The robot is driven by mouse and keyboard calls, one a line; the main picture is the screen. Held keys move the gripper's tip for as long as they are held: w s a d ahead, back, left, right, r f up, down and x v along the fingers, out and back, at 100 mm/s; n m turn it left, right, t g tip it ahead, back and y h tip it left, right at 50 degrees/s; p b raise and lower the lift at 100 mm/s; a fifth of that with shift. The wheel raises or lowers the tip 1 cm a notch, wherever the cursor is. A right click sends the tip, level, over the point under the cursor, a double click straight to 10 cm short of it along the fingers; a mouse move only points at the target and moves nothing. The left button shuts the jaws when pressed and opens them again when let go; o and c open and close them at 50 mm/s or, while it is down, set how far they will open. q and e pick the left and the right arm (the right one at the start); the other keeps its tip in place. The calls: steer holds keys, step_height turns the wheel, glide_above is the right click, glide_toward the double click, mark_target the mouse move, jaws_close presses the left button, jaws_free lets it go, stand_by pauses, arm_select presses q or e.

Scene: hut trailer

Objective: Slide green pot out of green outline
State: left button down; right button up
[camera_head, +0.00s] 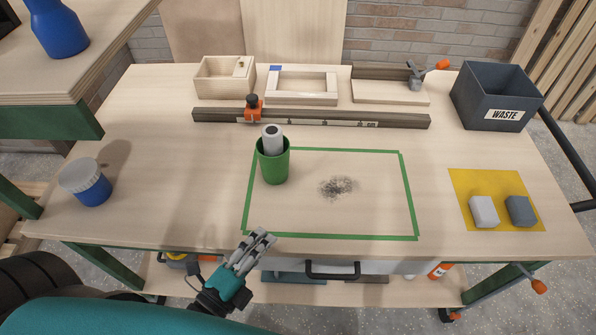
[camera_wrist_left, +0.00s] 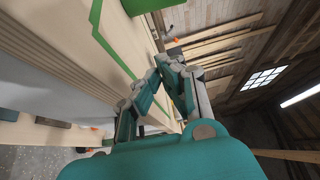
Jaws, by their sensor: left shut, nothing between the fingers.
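The green pot (camera_head: 274,165) stands upright at the upper left corner of the green outline (camera_head: 330,236), just inside it and over its corner lines. A grey-white cylinder (camera_head: 271,138) sticks up out of the pot. My left gripper (camera_head: 262,236) is shut and empty at the table's front edge, below the outline's lower left part and apart from the pot. In the left wrist view its fingertips (camera_wrist_left: 160,68) are together, with part of the outline (camera_wrist_left: 97,20) at the left and a green piece, likely the pot (camera_wrist_left: 145,4), at the top. My right gripper is not in view.
A dark patch of specks (camera_head: 338,187) lies inside the outline. A blue jar (camera_head: 92,188) stands far left. A ruler rail (camera_head: 340,121) runs behind the pot. A yellow mat (camera_head: 470,184) with two blocks and a waste bin (camera_head: 488,108) are right.

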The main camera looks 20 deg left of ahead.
mark_target(237, 175)
arm_select(q)
steer(key=p+x, duration=0.1)
steer(key=x, duration=0.4)
steer(key=shift+w+r, duration=0.15)
steer(key=shift+r, duration=0.05)
steer(key=p+x, duration=0.2)
steer(key=x, duration=1)
steer(key=shift+w+d, duration=0.2)
steer(key=shift+w, duration=0.15)
steer(key=a, duration=0.1)
steer(key=a+p, duration=0.1)
steer(key=shift+w+a+f, duration=0.15)
steer(key=shift+a+f, duration=0.05)
steer(key=shift+a, duration=0.2)
steer(key=shift+a+p, duration=0.3)
steer(key=shift+a, duration=0.2)
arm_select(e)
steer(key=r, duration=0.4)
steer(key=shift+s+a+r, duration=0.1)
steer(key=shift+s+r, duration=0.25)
arm_select(q)
steer(key=a, duration=1)
steer(key=s+a, duration=0.1)
steer(key=a, duration=0.3)
steer(key=shift+s+a+f, duration=0.1)
steer(key=shift+a, duration=0.7)
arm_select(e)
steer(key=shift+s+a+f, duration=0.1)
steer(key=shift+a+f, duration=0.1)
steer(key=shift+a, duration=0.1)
